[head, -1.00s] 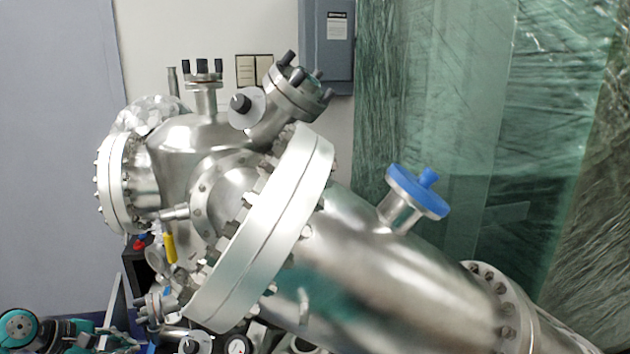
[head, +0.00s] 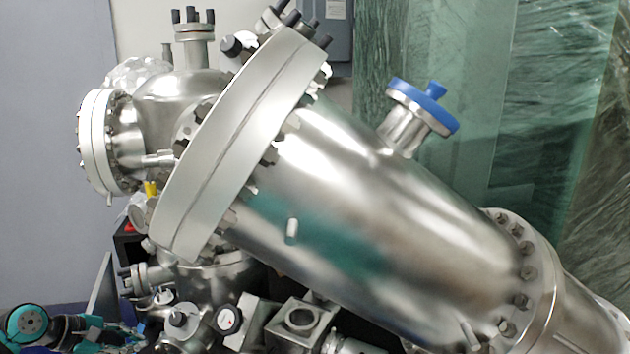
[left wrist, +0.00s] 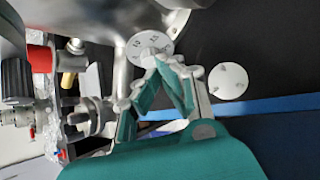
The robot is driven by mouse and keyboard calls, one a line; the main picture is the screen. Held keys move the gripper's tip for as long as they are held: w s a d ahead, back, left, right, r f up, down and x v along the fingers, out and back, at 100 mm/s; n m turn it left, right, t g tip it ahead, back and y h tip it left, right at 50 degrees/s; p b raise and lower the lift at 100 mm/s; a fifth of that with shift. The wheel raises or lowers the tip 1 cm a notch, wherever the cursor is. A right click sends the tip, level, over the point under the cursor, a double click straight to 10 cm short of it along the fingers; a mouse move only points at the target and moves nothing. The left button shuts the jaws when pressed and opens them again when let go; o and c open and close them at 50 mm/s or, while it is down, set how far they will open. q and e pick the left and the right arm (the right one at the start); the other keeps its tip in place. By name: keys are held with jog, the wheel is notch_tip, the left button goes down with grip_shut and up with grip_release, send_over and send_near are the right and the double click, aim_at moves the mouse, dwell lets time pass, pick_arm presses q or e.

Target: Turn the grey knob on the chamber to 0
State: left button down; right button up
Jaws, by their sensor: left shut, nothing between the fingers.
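A pale round dial (left wrist: 152,44) with dark numerals shows in the left wrist view, on the metal chamber. A small grey knob seems to be at its centre, partly hidden by my fingertips; its pointer setting is not readable. My left gripper (left wrist: 160,66) has its fingertips together right at the lower edge of this dial, with nothing seen between them. I cannot tell whether they touch the knob. In the head view the steel chamber (head: 350,200) fills the middle, and my teal left arm comes in at the lower left.
A blue-capped port (head: 425,105) sticks up on the right. In the wrist view, a red-collared valve (left wrist: 40,60) crowds the left side.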

pick_arm(q)
jog(key=d, duration=0.1)
jog(key=w+d+f+p, duration=0.1)
jog(key=w+d+p, duration=0.1)
jog(key=d, duration=0.1)
jog(key=shift+w+d+f, duration=0.1)
jog(key=shift+w+f, duration=0.1)
jog(key=shift+f, duration=0.2)
jog(key=shift+w+f, duration=0.1)
jog(key=shift+w, duration=0.05)
dwell(0.5)
jog(key=shift+a+p, duration=0.2)
jog(key=shift+p, duration=0.15)
